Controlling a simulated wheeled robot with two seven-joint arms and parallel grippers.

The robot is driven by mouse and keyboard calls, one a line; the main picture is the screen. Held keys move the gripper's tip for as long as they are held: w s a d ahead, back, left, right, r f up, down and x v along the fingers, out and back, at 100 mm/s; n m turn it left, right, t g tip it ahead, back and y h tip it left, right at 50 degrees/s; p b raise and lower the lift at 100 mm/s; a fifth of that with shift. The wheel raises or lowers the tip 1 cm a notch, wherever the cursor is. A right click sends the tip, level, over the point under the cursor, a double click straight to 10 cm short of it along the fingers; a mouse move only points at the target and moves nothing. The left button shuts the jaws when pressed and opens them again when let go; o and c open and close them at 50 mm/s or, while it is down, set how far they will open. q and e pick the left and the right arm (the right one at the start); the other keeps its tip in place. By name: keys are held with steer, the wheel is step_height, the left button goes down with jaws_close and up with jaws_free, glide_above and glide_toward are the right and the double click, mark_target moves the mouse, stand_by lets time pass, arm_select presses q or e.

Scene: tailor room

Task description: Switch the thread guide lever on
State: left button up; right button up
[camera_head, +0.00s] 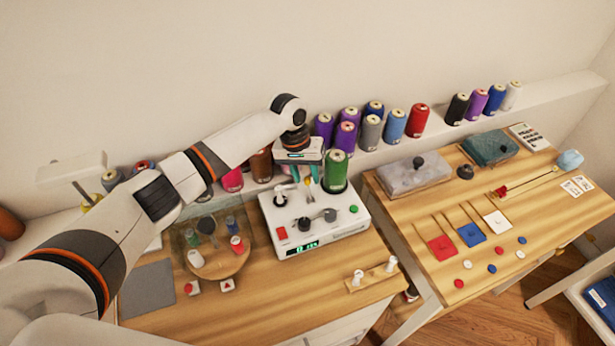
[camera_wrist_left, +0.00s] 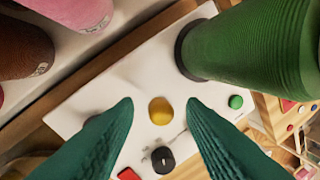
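The white machine (camera_head: 346,228) stands on the left wooden table, with a red button (camera_head: 282,233), a green button (camera_head: 353,209), dark knobs and a lit green display (camera_head: 303,248). My left gripper (camera_head: 309,182) points down over its back part, beside the green thread spool (camera_head: 335,172). In the left wrist view, the two teal fingers of my left gripper (camera_wrist_left: 159,102) are apart. A yellow round knob (camera_wrist_left: 161,112), which looks like the lever's tip, shows between the fingertips; whether they touch it I cannot tell. A black knob (camera_wrist_left: 163,160) lies past it. My right gripper is not in view.
Several thread spools line the back shelf, such as a red one (camera_head: 418,120). A round wooden tray (camera_head: 222,262) with small spools is left of the machine. A wooden strip with white pegs (camera_head: 375,275) lies in front. The right table (camera_head: 420,215) holds coloured squares and buttons.

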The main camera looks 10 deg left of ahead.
mark_target(309, 189)
arm_select(q)
steer(key=shift+d+f, duration=0.2)
steer(key=shift+f, duration=1.05)
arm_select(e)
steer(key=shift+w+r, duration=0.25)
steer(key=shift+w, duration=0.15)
